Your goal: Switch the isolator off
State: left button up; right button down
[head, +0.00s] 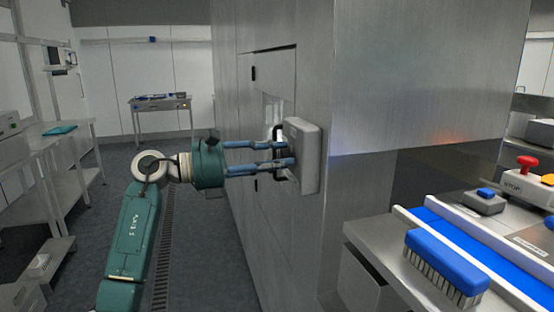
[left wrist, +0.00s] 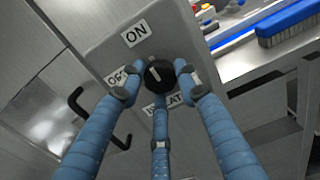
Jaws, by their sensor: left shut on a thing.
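The isolator is a light grey box (head: 308,150) on the side of a steel cabinet. In the left wrist view its face (left wrist: 98,45) carries an ON label (left wrist: 136,34), a partly covered OFF label (left wrist: 116,76) and a partly hidden lower label. Its round black knob (left wrist: 158,75) has a white mark that appears to point toward ON. My left gripper (head: 288,153) reaches the box from the left. Its blue fingers are shut on the knob, which the head view hides. My right gripper is out of view.
A dark handle (head: 279,150) stands out from the cabinet beside the box. At right, a steel bench holds a blue brush (head: 446,262), a blue belt (head: 480,240) and a red stop button (head: 527,162). The aisle floor (head: 205,235) at left is clear.

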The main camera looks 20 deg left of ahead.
pick_arm(q)
jog(key=shift+f, duration=0.2)
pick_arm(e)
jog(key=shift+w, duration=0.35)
